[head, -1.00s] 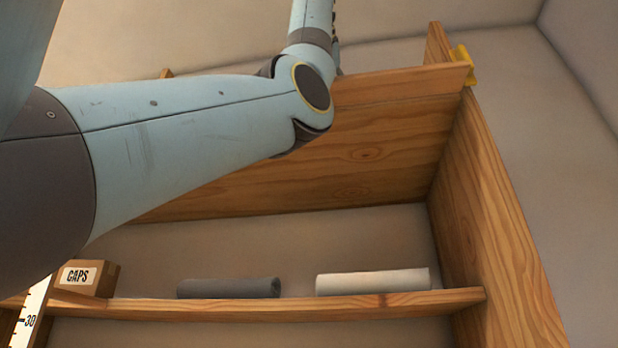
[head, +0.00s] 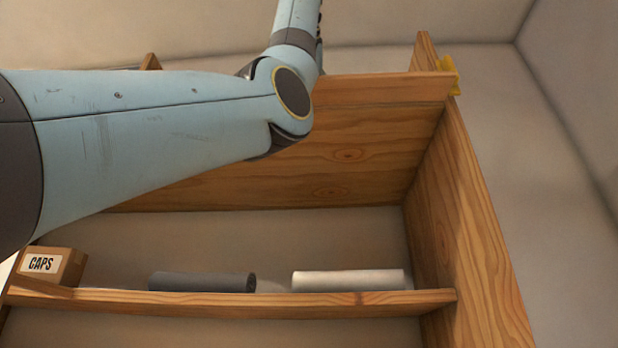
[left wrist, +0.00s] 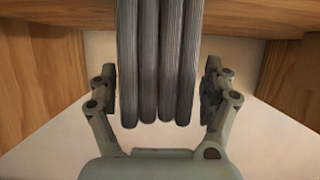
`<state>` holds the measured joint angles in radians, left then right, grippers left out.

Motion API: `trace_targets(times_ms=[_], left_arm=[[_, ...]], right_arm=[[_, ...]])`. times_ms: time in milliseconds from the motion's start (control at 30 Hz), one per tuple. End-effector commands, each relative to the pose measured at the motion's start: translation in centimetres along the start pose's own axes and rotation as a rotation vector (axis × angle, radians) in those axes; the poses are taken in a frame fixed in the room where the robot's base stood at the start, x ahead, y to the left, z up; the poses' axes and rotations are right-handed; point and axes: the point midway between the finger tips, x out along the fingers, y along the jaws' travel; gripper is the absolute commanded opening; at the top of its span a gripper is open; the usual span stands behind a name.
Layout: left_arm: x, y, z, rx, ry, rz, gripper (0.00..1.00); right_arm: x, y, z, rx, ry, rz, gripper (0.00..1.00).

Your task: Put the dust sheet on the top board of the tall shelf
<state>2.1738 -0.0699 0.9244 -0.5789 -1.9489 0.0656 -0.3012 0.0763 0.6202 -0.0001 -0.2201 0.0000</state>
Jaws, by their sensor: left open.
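The tall shelf (head: 470,220) fills the middle and right of the head view. Its top board (head: 370,130) is seen from below, so its upper face is hidden. In the left wrist view a dark grey, pleated bundle, seemingly the dust sheet (left wrist: 158,65), lies between the fingers of my left gripper (left wrist: 160,92). The fingers are open on both sides of it, with narrow gaps. I cannot tell whether the bundle rests on a board. In the head view my left arm rises across the shelf front and its gripper is out of frame. My right gripper is not in view.
A lower board (head: 330,304) holds a "CAPS" box (head: 50,264), a dark grey roll (head: 203,281) and a white roll (head: 348,280). A yellow piece (head: 449,75) sits at the top right corner. Bare wall lies right of the shelf.

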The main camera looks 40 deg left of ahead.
Motion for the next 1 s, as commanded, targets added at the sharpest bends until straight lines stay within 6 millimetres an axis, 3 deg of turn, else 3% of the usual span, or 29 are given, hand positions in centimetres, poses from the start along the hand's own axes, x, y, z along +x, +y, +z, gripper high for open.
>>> trace_targets(times_ms=[167, 500, 700, 1000], left_arm=[[-0.8, 0.0, 0.0, 0.000, 0.002, 0.001, 0.82], [-7.9, -0.1, 0.1, 0.001, 0.003, 0.000, 0.82], [-11.0, 0.0, 0.0, 0.001, 0.000, 0.000, 0.82], [-12.1, 0.0, 0.0, 0.000, 0.000, 0.000, 0.82]], right_arm=[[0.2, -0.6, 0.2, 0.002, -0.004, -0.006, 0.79], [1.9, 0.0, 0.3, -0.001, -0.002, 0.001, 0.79], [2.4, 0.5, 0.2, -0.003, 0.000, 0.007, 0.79], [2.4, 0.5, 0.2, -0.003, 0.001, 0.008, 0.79]])
